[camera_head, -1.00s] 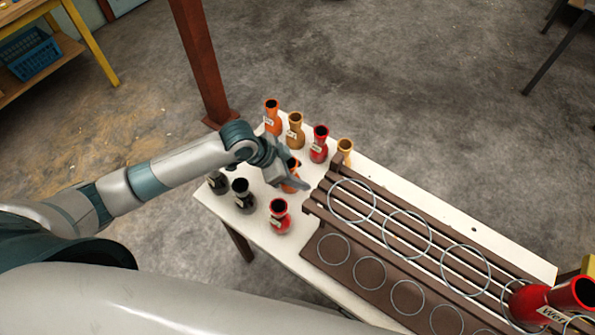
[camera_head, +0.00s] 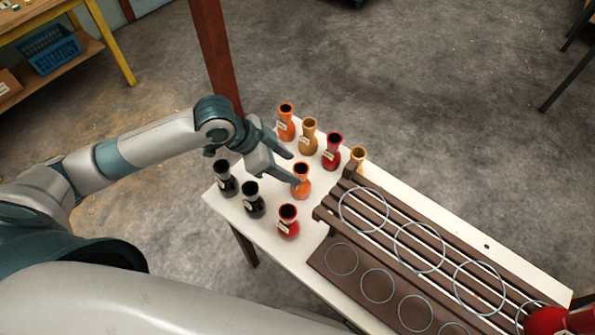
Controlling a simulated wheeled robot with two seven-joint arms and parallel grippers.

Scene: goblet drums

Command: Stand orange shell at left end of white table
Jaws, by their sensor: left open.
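An orange shell (camera_head: 302,184) stands upright on the left end of the white table (camera_head: 262,232), in the middle of a group of shells. Another orange shell (camera_head: 286,124) stands upright at the table's back left corner. My left gripper (camera_head: 294,169) is open, with its fingers pointing right. Its fingertips are close to the middle orange shell, to its left in the picture; I cannot tell whether they touch it. My right gripper is out of view.
Tan (camera_head: 309,138) and red (camera_head: 332,152) shells stand along the back edge. Two black shells (camera_head: 253,200) (camera_head: 226,180) and a red one (camera_head: 288,224) stand in front. A brown slatted rack with rings (camera_head: 345,275) fills the table to the right. A rust-brown post (camera_head: 215,50) rises behind.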

